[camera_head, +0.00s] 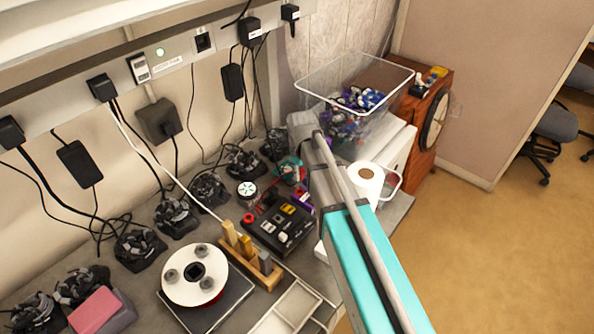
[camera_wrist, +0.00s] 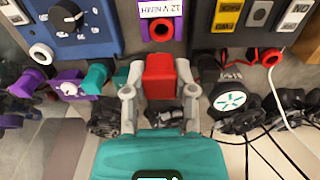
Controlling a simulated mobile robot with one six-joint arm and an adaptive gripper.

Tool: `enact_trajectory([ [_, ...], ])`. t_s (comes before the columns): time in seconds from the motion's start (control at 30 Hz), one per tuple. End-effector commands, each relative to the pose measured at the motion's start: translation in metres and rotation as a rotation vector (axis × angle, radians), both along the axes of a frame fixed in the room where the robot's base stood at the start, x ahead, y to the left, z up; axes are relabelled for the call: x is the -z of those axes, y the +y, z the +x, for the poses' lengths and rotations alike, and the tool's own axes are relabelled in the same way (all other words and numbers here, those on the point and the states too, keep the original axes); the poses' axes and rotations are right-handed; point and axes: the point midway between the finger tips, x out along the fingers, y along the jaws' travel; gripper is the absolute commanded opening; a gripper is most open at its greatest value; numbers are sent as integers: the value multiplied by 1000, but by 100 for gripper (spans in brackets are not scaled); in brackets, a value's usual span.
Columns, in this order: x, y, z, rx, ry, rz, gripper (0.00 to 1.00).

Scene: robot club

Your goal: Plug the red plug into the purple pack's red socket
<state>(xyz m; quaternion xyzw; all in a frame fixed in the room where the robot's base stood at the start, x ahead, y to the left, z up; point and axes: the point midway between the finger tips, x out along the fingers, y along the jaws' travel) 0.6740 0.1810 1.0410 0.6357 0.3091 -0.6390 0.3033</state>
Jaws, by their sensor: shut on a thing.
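My gripper (camera_wrist: 160,74) is shut on the red plug (camera_wrist: 160,70) in the wrist view, one finger on each side of it. The purple pack (camera_wrist: 180,27), with a white "12 V NiMH" label, is at the top centre. A small gap shows between plug and socket. In the head view the purple pack (camera_head: 304,197) is partly hidden by my arm, and my teal gripper body (camera_head: 289,168) is small behind it; the plug is hard to make out there.
Purple and teal parts (camera_wrist: 97,76) lie left of the plug. A puck-shaped item (camera_wrist: 230,100) and cables are close on the right.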

Motion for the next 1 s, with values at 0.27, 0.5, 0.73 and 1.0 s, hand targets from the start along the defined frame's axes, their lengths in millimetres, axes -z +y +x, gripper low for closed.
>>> enact_trajectory([
  [0.27,0,4,-1,-7,0,0,0],
  [0.5,1,5,-1,-8,0,0,0],
  [0.73,7,5,-1,-8,0,0,0],
  [1.0,21,5,-2,-9,0,0,0],
])
